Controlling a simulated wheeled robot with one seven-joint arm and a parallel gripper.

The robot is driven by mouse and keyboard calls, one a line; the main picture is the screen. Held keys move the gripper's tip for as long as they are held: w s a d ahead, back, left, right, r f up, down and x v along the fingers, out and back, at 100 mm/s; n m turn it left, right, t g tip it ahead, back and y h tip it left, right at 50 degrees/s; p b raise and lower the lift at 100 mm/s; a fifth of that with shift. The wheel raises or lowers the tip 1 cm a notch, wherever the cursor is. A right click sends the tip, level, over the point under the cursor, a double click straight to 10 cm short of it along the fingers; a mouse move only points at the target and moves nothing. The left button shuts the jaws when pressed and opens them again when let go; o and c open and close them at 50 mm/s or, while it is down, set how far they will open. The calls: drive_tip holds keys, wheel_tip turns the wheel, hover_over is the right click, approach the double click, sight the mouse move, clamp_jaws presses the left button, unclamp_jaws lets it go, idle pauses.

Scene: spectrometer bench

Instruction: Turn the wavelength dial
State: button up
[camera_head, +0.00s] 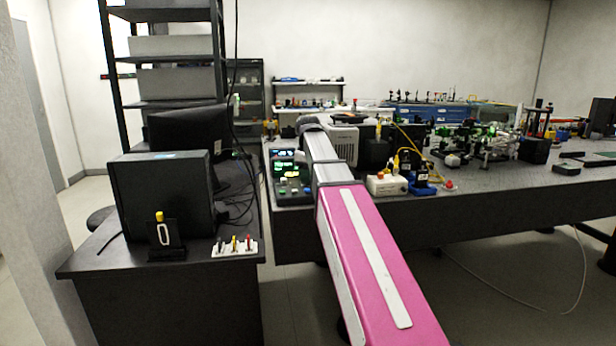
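A dark control box (291,199) with lit green displays stands at the left end of the optical bench. Small knobs (283,190) show on its lower front; they are too small to tell which one is the wavelength dial. My pink and grey arm reaches up from the bottom right toward the bench and passes just right of the box, covering part of that side. The far end of my arm is by the back of the box. I cannot make out my gripper or its fingers; they are hidden by the arm or too small to see.
A white block (388,184) and blue blocks (421,187) with small parts stand right of my arm. The lower desk (232,269) at left holds a black monitor (189,127), a black case (160,190) and a white rack (235,248).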

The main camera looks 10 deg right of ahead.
drive_tip(key=c, duration=0.4)
drive_tip(key=shift+m, duration=0.3)
drive_tip(key=m, duration=0.4)
drive_tip(key=shift+m, duration=0.4)
drive_tip(key=m, duration=0.4)
drive_tip(key=shift+m, duration=0.7)
drive_tip(key=o, duration=0.9)
drive_tip(key=shift+o, duration=0.2)
drive_tip(key=shift+r, duration=0.15)
